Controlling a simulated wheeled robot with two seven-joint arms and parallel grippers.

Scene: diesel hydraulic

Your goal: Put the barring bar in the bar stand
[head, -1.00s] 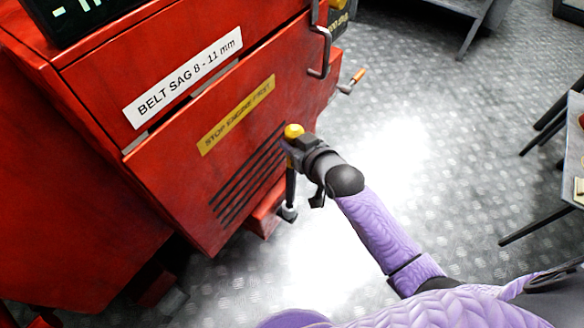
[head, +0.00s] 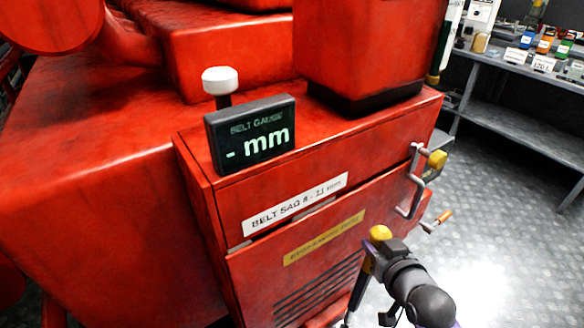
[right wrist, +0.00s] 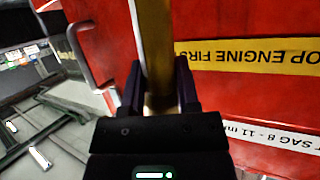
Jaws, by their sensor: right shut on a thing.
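The barring bar (head: 380,233) has a yellow top end and a dark shaft, and stands roughly upright in front of the red cabinet's right edge. My right gripper (head: 373,254) is shut on it just below the yellow end. The bar's lower end is cut off by the head view's bottom edge. I cannot make out the bar stand in the present views. My left gripper is not in view.
The red cabinet (head: 335,245) carries a belt gauge display (head: 250,135), a white knob (head: 220,80) and a grey handle (head: 412,185). An orange-handled crank (head: 440,218) sticks out at right. A grey shelf with bottles (head: 500,62) stands far right. Open floor (head: 490,250) lies between.

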